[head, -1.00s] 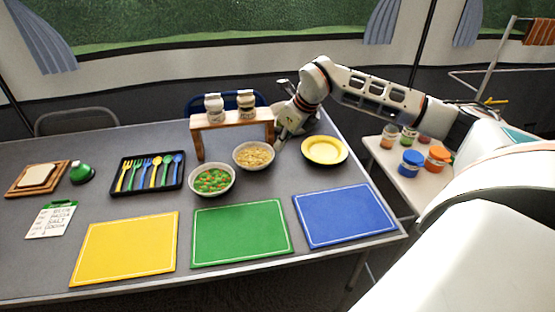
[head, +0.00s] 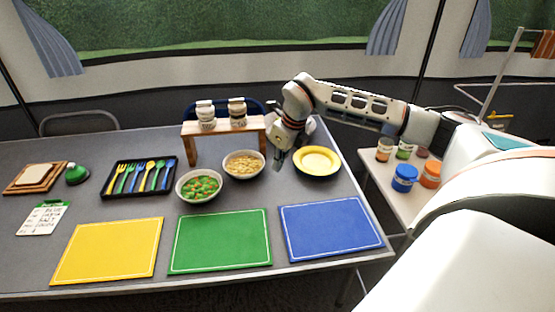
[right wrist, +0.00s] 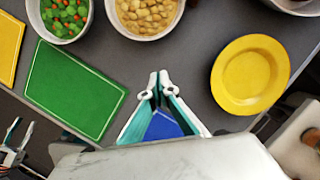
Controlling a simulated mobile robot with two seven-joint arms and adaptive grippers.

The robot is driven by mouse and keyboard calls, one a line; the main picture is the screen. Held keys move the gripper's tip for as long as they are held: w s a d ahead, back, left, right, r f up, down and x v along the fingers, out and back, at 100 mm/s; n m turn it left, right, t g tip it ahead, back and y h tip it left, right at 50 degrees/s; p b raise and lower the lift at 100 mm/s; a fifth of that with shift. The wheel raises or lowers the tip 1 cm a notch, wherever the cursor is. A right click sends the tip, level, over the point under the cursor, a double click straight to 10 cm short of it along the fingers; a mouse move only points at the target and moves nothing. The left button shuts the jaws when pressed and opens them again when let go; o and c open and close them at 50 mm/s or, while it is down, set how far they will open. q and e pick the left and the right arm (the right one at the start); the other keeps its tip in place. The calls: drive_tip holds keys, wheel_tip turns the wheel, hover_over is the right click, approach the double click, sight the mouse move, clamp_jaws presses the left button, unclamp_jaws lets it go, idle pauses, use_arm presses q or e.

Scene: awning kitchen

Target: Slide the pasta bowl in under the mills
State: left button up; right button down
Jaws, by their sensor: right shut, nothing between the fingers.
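The pasta bowl (head: 244,165), white with pale yellow pasta, stands on the grey table in front of a wooden rack (head: 188,142), near its right leg. Two mills, a left mill (head: 205,114) and a right mill (head: 237,113), stand on top of the rack. My right gripper (head: 279,163) is low over the table, right of the bowl, shut and empty. In the right wrist view, its fingertips (right wrist: 158,78) are together, with a gap to the pasta bowl (right wrist: 146,31). Part of my left gripper (right wrist: 17,134) shows at that view's left edge; its jaw state is unclear.
A bowl of green and orange vegetables (head: 199,186) stands left of the pasta bowl. A yellow plate (head: 317,160) is right of my right gripper. Yellow (head: 108,249), green (head: 220,240) and blue (head: 331,225) mats lie along the front. A cutlery tray (head: 140,178) is farther left.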

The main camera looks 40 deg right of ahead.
drive_tip(key=b+x, duration=0.1)
drive_tip(key=x, duration=0.5)
drive_tip(key=shift+s, duration=0.2)
drive_tip(key=w, duration=0.3)
drive_tip(key=shift+w+a, duration=0.15)
drive_tip(key=shift+a, duration=0.15)
drive_tip(key=shift+w+r, duration=0.1)
drive_tip(key=shift+w, duration=0.3)
